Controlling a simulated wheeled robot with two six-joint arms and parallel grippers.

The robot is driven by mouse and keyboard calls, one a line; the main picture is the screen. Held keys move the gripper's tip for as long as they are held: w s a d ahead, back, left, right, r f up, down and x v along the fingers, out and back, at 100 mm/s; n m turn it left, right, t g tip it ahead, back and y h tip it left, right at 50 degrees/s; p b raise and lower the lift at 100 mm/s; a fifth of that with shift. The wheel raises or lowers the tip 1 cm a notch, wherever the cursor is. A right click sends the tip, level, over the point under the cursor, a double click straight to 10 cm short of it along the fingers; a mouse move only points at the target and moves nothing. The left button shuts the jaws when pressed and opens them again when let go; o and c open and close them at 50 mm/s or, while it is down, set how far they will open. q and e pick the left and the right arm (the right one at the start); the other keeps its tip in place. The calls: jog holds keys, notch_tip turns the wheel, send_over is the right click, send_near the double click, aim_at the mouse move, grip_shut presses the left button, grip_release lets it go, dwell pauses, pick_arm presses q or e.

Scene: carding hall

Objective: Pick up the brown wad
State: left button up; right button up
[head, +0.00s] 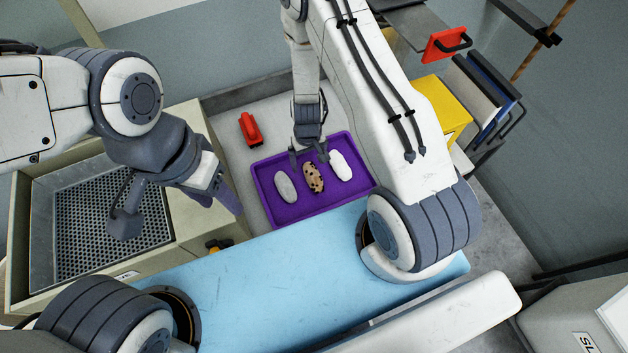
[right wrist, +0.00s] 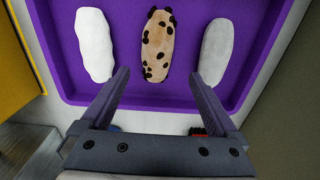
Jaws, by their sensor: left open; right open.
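The brown wad (head: 313,179) is tan with dark brown spots and lies in the middle of a purple tray (head: 263,187). A grey wad (head: 286,187) lies to its left and a white wad (head: 340,165) to its right. My right gripper (head: 309,155) is open and empty, just above the tray's far side by the brown wad. In the right wrist view the brown wad (right wrist: 158,45) is beyond the open fingertips (right wrist: 159,74), lined up with the gap between them. My left gripper (head: 226,197) is open, left of the tray and away from it.
A red object (head: 250,130) lies on the grey surface behind the tray. A blue surface (head: 290,275) is in front of the tray. A bin with a perforated plate (head: 90,210) is at left. A yellow box (head: 441,108) stands at the right.

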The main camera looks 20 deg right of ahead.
aim_at(311, 170)
jog(key=shift+s+d+f+b, duration=0.1)
jog(key=shift+d+f+b, duration=0.05)
jog(key=shift+f+b, duration=1.4)
jog(key=shift+s+d+f+b, duration=0.1)
jog(key=shift+d+f+b, duration=0.05)
jog(key=shift+f+b, duration=1.35)
jog(key=shift+r, duration=0.2)
jog(key=c, duration=1.4)
jog(key=shift+c, duration=0.2)
jog(key=shift+r, duration=0.15)
